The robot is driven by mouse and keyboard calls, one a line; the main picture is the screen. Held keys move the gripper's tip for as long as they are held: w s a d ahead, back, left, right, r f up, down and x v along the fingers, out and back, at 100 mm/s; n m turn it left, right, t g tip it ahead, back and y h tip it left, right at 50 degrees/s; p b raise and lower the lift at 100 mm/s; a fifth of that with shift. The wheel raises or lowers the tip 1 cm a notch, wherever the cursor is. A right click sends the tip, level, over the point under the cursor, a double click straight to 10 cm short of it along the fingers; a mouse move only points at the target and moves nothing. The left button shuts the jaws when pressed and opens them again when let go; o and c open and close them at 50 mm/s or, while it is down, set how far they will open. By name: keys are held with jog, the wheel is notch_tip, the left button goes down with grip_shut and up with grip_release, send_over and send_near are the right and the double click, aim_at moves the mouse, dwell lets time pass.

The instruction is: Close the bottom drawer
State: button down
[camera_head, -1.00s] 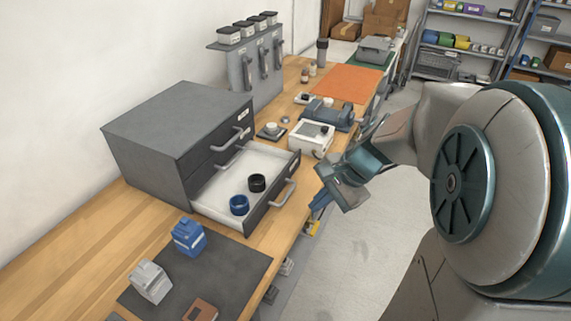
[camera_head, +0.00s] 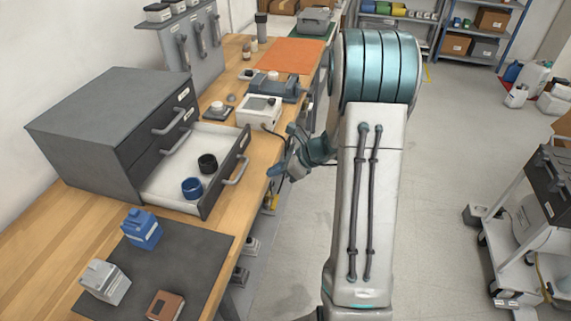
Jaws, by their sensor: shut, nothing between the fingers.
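The grey drawer cabinet (camera_head: 110,135) stands on the wooden bench at the left. Its bottom drawer (camera_head: 228,170) is pulled out towards the bench's front edge. The drawer holds a blue ring-shaped part (camera_head: 192,187) and a black one (camera_head: 207,163). Its front carries a bar handle (camera_head: 237,168). The drawers above it are shut. My gripper (camera_head: 277,171) is shut and empty, a little to the right of the drawer front and apart from it, beyond the bench edge. My arm partly hides what is behind it.
A dark mat (camera_head: 165,270) with a blue part (camera_head: 142,228), a grey part (camera_head: 104,281) and a brown part (camera_head: 165,305) lies in front. A white device (camera_head: 260,111) stands behind the drawer. A cart (camera_head: 545,220) is at right; the floor between is clear.

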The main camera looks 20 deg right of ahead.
jog(key=x, duration=0.3)
jog(key=shift+w+a+f, duration=0.15)
jog(key=shift+a+f, duration=0.1)
jog(key=shift+a, duration=0.05)
jog(key=shift+w+a+r+p, duration=0.25)
jog(key=shift+w+a+p, duration=0.1)
jog(key=shift+a, duration=0.15)
jog(key=shift+w+a+r+p, duration=0.2)
jog(key=shift+w+a, duration=0.2)
jog(key=shift+a, duration=0.1)
jog(key=shift+w+a, duration=0.35)
jog(key=shift+a, duration=0.1)
